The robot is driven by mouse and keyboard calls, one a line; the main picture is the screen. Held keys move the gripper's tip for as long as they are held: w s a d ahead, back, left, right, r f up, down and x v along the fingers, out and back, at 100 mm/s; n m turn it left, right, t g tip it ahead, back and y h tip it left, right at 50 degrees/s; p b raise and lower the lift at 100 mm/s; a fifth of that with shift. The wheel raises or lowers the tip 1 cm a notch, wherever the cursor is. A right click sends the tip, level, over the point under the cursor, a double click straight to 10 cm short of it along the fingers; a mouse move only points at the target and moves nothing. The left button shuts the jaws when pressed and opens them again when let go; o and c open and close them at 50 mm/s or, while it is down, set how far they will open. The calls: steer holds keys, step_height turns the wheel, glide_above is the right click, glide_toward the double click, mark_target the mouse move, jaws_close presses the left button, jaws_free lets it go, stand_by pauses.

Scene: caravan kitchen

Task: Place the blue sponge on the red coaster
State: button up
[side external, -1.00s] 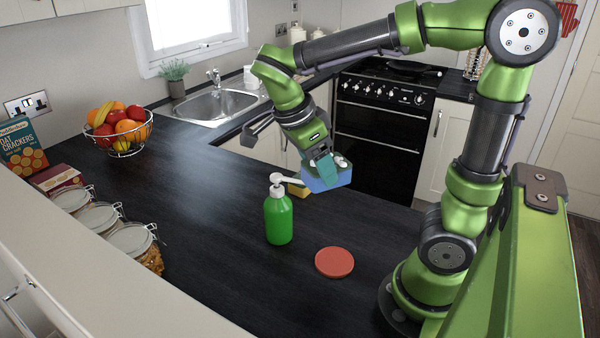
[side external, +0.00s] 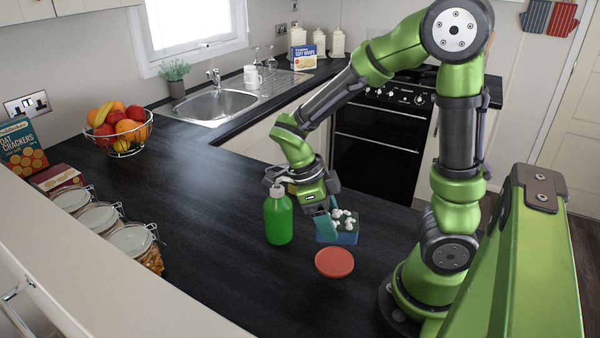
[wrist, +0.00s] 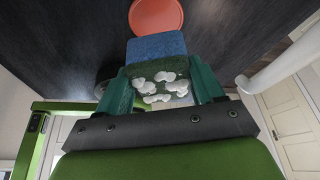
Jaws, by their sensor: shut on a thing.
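The blue sponge (side external: 346,238) has a dark green layer topped with white foam. My gripper (side external: 334,222) is shut on it, behind the red coaster (side external: 334,263) in the side external view. In the wrist view the sponge (wrist: 156,48) sits between the two teal fingers of my gripper (wrist: 160,88). The red coaster (wrist: 156,17) shows just beyond the sponge there, at the top edge. The coaster lies flat on the dark worktop. I cannot tell how high the sponge is above the worktop.
A green soap bottle (side external: 278,218) with a white pump stands close left of my gripper and the coaster. Glass jars (side external: 134,243) line the left edge, with a fruit bowl (side external: 122,132) behind them. The worktop left of the bottle is clear.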

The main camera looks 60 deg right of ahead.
step_height(320, 180, down, 8)
steer(key=shift+r, duration=0.1)
stand_by(0.4)
steer(key=o, duration=0.7)
steer(key=shift+o, duration=0.2)
steer(key=a+r+n+t+y, duration=0.2)
steer(key=r+n+t, duration=0.3)
steer(key=r+n, duration=0.5)
steer(key=w+a+r+n+t+y, duration=0.1)
steer(key=a+r+n+t, duration=0.4)
steer(key=r+n, duration=0.6)
steer(key=n+t, duration=0.1)
steer(key=n, duration=0.5)
steer(key=shift+w+r+n+y, duration=0.2)
steer(key=shift+r+n+y, duration=0.1)
steer(key=shift+y, duration=0.1)
